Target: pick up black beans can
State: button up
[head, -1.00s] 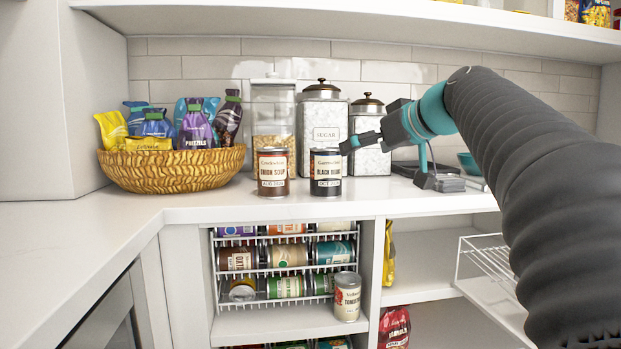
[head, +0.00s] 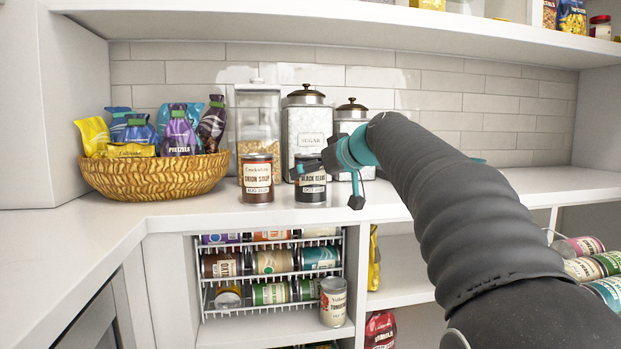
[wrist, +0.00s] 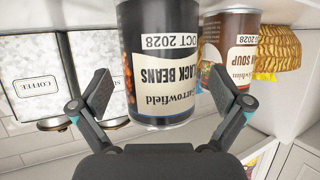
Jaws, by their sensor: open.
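The black beans can (head: 312,190) stands upright on the white counter, with a black label that faces the room. My gripper (head: 328,180) is in front of and partly over it in the head view, hiding the can's upper part. In the wrist view, which shows labels upside down, the black beans can (wrist: 160,60) fills the middle, between the two spread fingers. My gripper (wrist: 160,92) is open and empty. A gap shows between each finger and the can in that picture. The onion soup can (head: 257,180) stands just left of it and also shows in the wrist view (wrist: 230,45).
Behind the cans stand the sugar canister (head: 306,125), a smaller coffee canister (wrist: 30,80) and a clear jar (head: 258,120). A wicker basket (head: 150,176) of snack bags is at left. A wire can rack (head: 275,275) sits below. The counter right of my arm is clear.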

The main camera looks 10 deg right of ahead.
aim_at(310, 154)
jog(key=shift+x, duration=0.9)
jog(key=shift+r, duration=0.1)
jog(key=c, duration=1.5)
jog(key=r, duration=0.1)
jog(key=r+p, duration=0.1)
jog(key=r, duration=0.2)
jog(key=shift+d+r+p, duration=0.3)
jog(key=shift+d+r, duration=0.05)
jog(key=d+r+p, duration=0.1)
jog(key=d+r, duration=0.1)
jog(key=d, duration=0.1)
jog(key=w+d+r+p, duration=0.1)
jog(key=d+r, duration=0.1)
jog(key=d, duration=0.2)
jog(key=w+d+r+p, duration=0.1)
jog(key=d+r, duration=0.1)
jog(key=d, duration=0.2)
jog(key=shift+r, duration=0.15)
